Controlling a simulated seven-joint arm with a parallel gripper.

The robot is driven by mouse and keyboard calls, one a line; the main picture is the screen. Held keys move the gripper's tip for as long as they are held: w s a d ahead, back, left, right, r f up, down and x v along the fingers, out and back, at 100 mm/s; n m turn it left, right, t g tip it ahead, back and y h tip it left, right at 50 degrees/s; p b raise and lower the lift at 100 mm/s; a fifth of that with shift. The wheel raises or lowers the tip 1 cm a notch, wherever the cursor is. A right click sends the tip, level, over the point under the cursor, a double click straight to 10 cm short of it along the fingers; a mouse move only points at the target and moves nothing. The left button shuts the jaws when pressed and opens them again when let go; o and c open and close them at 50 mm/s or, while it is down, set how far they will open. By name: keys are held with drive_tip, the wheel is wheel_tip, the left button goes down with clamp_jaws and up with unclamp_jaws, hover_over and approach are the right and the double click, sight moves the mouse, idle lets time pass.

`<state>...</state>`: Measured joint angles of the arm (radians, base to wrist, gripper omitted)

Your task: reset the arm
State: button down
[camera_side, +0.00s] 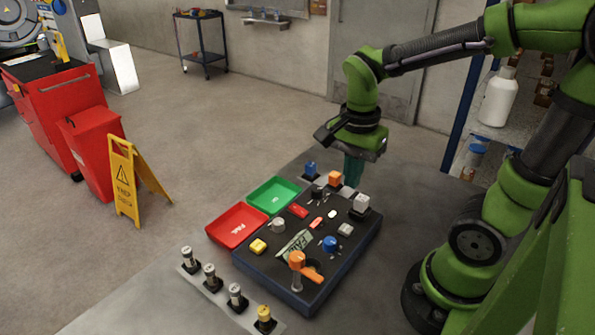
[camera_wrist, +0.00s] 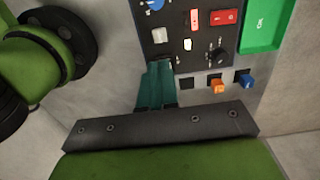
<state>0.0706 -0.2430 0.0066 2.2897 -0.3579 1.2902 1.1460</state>
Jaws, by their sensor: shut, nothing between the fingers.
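My gripper (camera_side: 353,172) hangs from my green arm at the back of the work table, above and behind the dark control panel (camera_side: 338,251). Its teal fingers are together and hold nothing. In the wrist view the shut fingers (camera_wrist: 156,85) point toward the panel's edge (camera_wrist: 184,70), beside a white knob or block. I cannot tell the exact gap between fingertips and panel. An orange block (camera_side: 334,177) and a blue block (camera_side: 310,168) stand near the gripper, to its left in the side view.
A green tray (camera_side: 292,188) and a red tray (camera_side: 217,228) lie left of the panel. Several cylinder parts stand on a strip (camera_side: 192,271) in front. A grey-white block (camera_side: 361,201) stands at the panel's right corner. A yellow floor sign (camera_side: 122,180) is far left.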

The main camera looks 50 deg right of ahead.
drive_tip(key=a+r+n+t+y, duration=0.2)
drive_tip(key=a+r+n+t, duration=0.2)
drive_tip(key=n, duration=1)
wheel_tip(320, 180, up, 3)
drive_tip(key=t, duration=0.3)
drive_tip(key=shift+s+a, duration=0.2)
drive_tip(key=shift+a, duration=0.2)
